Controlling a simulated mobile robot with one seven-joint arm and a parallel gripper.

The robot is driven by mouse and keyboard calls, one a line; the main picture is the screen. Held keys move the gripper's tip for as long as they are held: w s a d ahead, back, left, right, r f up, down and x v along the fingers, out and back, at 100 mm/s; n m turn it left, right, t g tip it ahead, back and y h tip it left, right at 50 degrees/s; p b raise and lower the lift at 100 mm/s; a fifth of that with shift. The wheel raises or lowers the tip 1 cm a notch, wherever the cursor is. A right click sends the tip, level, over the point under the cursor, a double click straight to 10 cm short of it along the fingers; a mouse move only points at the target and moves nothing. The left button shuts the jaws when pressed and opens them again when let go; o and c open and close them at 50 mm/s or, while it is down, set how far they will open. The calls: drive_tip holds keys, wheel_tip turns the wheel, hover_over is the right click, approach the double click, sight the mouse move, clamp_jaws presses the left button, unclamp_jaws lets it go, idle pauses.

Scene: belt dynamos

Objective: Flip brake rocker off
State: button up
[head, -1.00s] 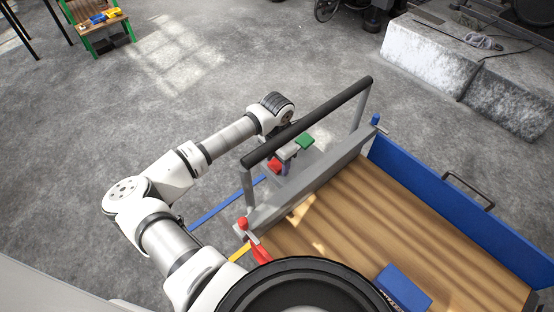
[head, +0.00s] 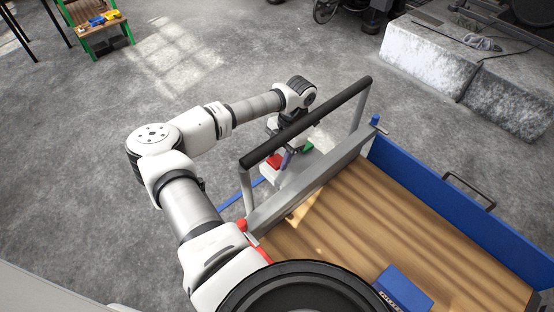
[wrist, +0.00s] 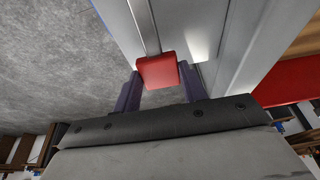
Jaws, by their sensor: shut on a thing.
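The brake rocker shows in the head view as a red pad (head: 274,161) and a green pad (head: 308,147) on a grey mount outside the cart's end, beneath the black handlebar. My gripper (head: 286,158) is down at the rocker, partly hidden behind the handlebar. One dark purple finger shows between the red and green pads. In the wrist view the red pad (wrist: 157,70) lies between the two fingers of my gripper (wrist: 162,88), which is shut on it. The green pad is out of the wrist view. The contact faces are hard to make out.
The black handlebar (head: 306,124) on grey posts stands close to my wrist. The cart has a wooden deck (head: 400,235), a blue side wall (head: 460,205) and a blue box (head: 403,288). A red-knobbed lever (head: 242,225) stands at its near corner. Open floor lies left.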

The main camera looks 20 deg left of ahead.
drive_tip(key=shift+r, duration=0.1)
idle(0.3)
drive_tip(key=o, duration=1.4)
drive_tip(key=shift+d, duration=0.1)
drive_tip(key=shift+w, duration=0.1)
drive_tip(key=b+v, duration=0.1)
drive_tip(key=v, duration=0.3)
drive_tip(key=shift+w+d+r+b, duration=0.1)
drive_tip(key=shift+w+r+b, duration=0.2)
drive_tip(key=shift+b, duration=0.1)
drive_tip(key=w+d+b, duration=0.1)
drive_tip(key=w+d, duration=0.1)
drive_tip(key=w, duration=0.1)
drive_tip(key=w+d+b, duration=0.1)
drive_tip(key=w+d, duration=0.1)
drive_tip(key=w, duration=0.1)
drive_tip(key=w+d+b, duration=0.1)
drive_tip(key=w+d, duration=0.1)
drive_tip(key=w, duration=0.1)
drive_tip(key=shift+w+d+r, duration=0.15)
drive_tip(key=shift+w+d, duration=0.2)
drive_tip(key=shift+w, duration=0.05)
drive_tip(key=shift+a, duration=0.1)
